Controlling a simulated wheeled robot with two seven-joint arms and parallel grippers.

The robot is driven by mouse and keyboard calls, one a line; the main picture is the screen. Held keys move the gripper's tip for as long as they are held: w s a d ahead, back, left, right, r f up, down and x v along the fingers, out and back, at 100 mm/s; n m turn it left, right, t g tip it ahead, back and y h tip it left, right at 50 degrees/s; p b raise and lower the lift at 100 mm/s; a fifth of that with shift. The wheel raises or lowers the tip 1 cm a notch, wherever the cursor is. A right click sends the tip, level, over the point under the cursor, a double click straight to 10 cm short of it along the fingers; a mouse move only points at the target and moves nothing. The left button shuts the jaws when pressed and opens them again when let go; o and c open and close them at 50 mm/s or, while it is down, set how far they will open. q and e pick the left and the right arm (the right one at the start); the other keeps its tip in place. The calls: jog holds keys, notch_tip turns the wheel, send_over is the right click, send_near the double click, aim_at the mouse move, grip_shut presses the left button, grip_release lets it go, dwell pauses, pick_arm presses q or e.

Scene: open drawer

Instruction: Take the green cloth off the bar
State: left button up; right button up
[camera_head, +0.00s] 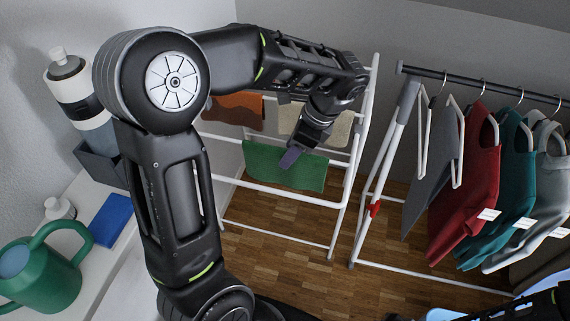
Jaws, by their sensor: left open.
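The green cloth (310,174) hangs over the front bar of a white drying rack (343,215). My left gripper (291,159) is at the upper middle part of the cloth, with its fingers pointing down and left. The gripper is open. Its fingers overlap the cloth in the picture, and I cannot tell whether they touch it. The gripper hides a small part of the cloth's top edge. A part of my right arm shows at the bottom right corner, but its gripper is not in view.
An orange cloth (238,110) and a beige cloth (338,128) hang on bars behind. A clothes rail (400,130) with several garments stands at right. A counter at left holds a green watering can (45,280), a blue block (111,220) and bottles. Wooden floor (270,260) lies below.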

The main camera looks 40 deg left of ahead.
pick_arm(q)
jog(key=x, duration=0.4)
jog(key=shift+r, duration=0.1)
jog(key=shift+c, duration=0.3)
grip_shut()
dwell(0.4)
